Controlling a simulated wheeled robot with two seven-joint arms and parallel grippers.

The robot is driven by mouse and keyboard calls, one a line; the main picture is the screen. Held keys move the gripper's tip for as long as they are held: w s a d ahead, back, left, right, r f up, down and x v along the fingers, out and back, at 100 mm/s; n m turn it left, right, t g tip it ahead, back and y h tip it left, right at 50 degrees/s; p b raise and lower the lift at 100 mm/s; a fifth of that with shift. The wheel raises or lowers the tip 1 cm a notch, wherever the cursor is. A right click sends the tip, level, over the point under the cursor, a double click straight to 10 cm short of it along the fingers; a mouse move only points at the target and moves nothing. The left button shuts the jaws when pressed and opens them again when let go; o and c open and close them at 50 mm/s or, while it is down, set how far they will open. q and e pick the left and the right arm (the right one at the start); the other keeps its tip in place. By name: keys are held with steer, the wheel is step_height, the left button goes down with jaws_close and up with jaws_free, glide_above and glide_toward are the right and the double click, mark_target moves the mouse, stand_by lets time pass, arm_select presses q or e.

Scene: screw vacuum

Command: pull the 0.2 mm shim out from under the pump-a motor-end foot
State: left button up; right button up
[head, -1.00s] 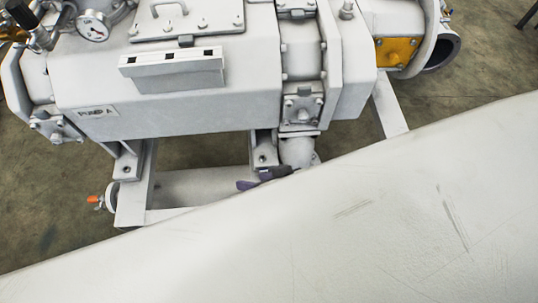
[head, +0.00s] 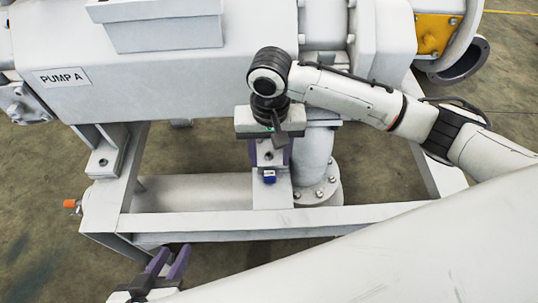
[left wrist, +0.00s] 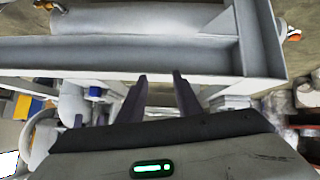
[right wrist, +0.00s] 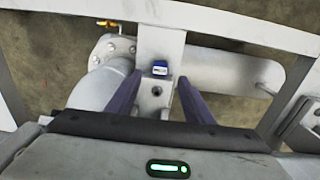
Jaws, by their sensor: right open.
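The shim shows as a small blue tab with a white label (head: 269,176), at the front of the pump-a motor-end foot (head: 268,155). The tab also shows in the right wrist view (right wrist: 160,68) and, small, in the left wrist view (left wrist: 96,93). My right gripper (head: 271,158) points down over the foot, open, with its purple fingers on either side of the foot's bolt (right wrist: 157,91). The tab appears beyond and between its fingertips, not gripped. My left gripper (head: 176,248) is open and empty in front of the frame, low and left of the foot.
The pump body marked PUMP A (head: 64,77) stands behind. The white frame's front rail (head: 240,221) runs between my left gripper and the foot. A flanged pipe (head: 313,165) stands close right of the foot. Another foot (head: 104,160) is at the left. Large pale surfaces cover the lower right.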

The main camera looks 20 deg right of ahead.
mark_target(270, 176)
step_height(270, 176, down, 9)
steer(key=b, duration=0.3)
steer(key=shift+r, duration=0.2)
arm_select(q)
steer(key=shift+w+d+f+m+g+h, duration=0.15)
steer(key=shift+w+d+f+m+g, duration=0.15)
steer(key=shift+d+f, duration=0.3)
steer(key=shift+w+d+f+m+g+h, duration=0.15)
steer(key=shift+w+d+f+m+g, duration=0.1)
steer(key=shift+d+f+g, duration=0.3)
steer(key=shift+a+f, duration=0.1)
arm_select(e)
steer(key=shift+c, duration=0.4)
